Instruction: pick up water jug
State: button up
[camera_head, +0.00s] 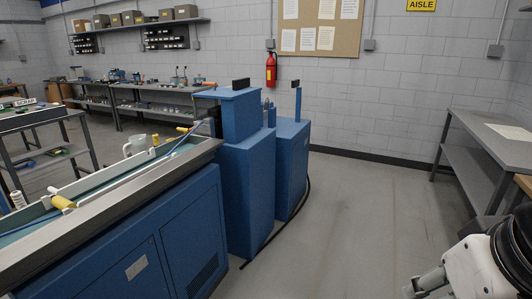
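A pale grey-white jug (138,145) with a handle on its left side stands upright at the far side of the long trough of the blue machine, left of centre. Its base is partly hidden by the trough edge. My arm, white and black, shows in the lower right corner. Its grey end part, my gripper (420,288), is cut off by the bottom edge, so its fingers cannot be made out. It is far from the jug, with the blue machine between them.
The blue machine (130,245) with a long trough (105,183) fills the left front; its blue cabinets (248,195) stand mid-view. Yellow-handled tools lie on the trough. A grey table (478,150) stands at right. A dark cable crosses the floor. The middle-right floor (350,210) is clear.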

aim_at(137, 144)
jog(key=i+l+u, duration=0.15)
jog(key=i+u, duration=0.15)
jog(key=i, duration=1.25)
jog(key=i+u, duration=0.45)
jog(key=i+l+u, duration=0.1)
jog(key=i+u, duration=0.85)
jog(key=u, duration=0.2)
jog(key=i+l+u, duration=0.15)
jog(key=u, duration=0.25)
jog(key=i+l, duration=0.05)
